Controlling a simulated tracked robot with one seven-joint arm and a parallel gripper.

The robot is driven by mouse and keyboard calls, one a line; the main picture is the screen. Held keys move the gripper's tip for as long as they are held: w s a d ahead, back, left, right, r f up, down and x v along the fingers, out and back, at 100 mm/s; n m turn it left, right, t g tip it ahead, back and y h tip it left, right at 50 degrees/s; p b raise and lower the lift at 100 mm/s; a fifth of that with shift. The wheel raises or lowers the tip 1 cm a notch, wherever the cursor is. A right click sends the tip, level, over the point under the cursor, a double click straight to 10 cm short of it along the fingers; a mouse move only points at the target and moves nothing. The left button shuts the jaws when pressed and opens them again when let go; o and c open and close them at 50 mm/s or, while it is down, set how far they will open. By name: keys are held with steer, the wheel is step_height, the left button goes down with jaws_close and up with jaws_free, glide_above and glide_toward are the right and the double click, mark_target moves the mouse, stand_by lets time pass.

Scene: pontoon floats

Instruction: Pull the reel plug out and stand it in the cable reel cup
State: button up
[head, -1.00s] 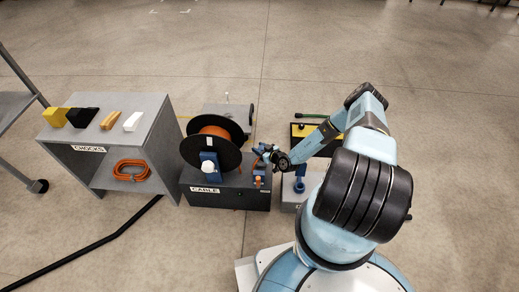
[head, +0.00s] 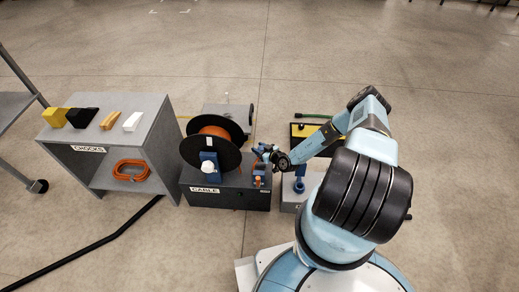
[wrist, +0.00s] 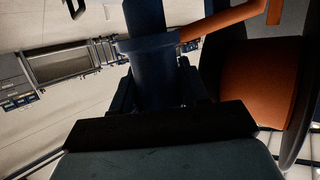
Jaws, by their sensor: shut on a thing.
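My gripper (head: 265,152) is low over the right end of the dark box labelled CABLE (head: 226,197), just right of the cable reel (head: 222,134). In the wrist view my gripper (wrist: 156,100) is shut on a dark blue plug (wrist: 153,65). An orange lead (wrist: 228,21) runs from the plug's side toward the reel's orange winding (wrist: 258,85). A small blue and orange fitting (head: 259,180) stands at the box's front right. I cannot tell whether it is the cup. The plug's far end is hidden.
A grey shelf labelled CHOCKS (head: 102,158) with several blocks on top stands left. Right of the reel box is a grey box with a blue upright part (head: 299,185), and a yellow-and-black box (head: 305,130) behind. Open floor lies beyond.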

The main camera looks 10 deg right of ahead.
steer(key=shift+f, duration=1.85)
steer(key=o, duration=1.2)
steer(key=shift+s, duration=0.1)
steer(key=v, duration=1.3)
steer(key=shift+s+d, duration=0.2)
